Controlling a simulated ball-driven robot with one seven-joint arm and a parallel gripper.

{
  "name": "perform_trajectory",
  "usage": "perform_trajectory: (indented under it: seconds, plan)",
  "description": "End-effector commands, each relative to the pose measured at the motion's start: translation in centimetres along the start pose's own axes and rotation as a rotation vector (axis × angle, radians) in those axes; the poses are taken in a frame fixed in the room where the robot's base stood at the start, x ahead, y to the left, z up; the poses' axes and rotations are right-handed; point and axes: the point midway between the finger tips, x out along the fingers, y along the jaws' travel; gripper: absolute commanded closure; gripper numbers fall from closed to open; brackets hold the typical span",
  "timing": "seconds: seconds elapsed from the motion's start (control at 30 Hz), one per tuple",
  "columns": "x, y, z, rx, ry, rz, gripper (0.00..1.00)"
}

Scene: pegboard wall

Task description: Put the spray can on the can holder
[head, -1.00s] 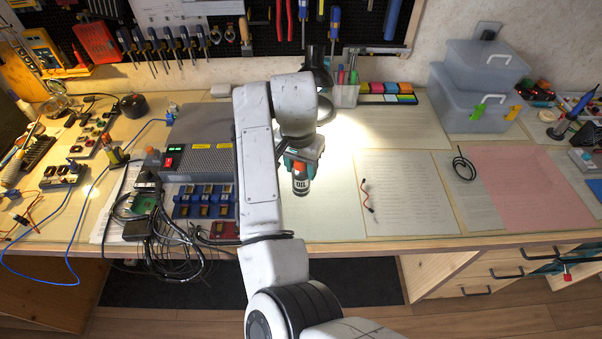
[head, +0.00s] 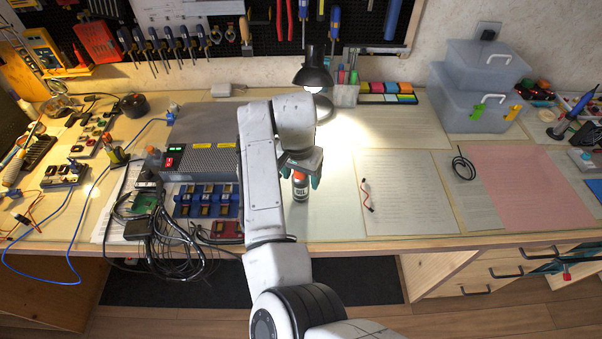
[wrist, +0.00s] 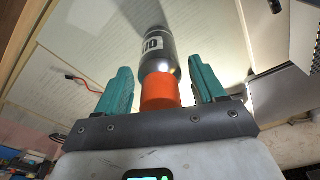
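The spray can (head: 300,188) has a dark and white body marked OIL and an orange-red cap. In the head view it looks upright on the pale mat in the middle of the bench; its base contact is hard to judge. In the wrist view the can (wrist: 160,55) has its cap between my two teal fingers, with a narrow gap on each side. My gripper (wrist: 162,88) is open around the cap; in the head view my gripper (head: 301,172) is just above the can. I cannot pick out the can holder in either view.
A desk lamp (head: 313,72) stands behind my gripper. A grey power box (head: 200,160) with blue modules and cables is to the left. A paper sheet (head: 405,190) with a small red-black wire lies to the right. Grey storage boxes (head: 475,105) stand at the back right.

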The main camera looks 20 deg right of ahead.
Motion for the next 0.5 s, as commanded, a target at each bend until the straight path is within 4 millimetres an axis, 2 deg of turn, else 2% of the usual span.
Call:
perform_trajectory:
  seconds: [0.33,0.5]
  plan:
    - [-0.5,0.0,-0.1,0.0,0.001,-0.001,0.28]
    - [-2.8,-0.1,-0.1,0.0,0.003,-0.002,0.28]
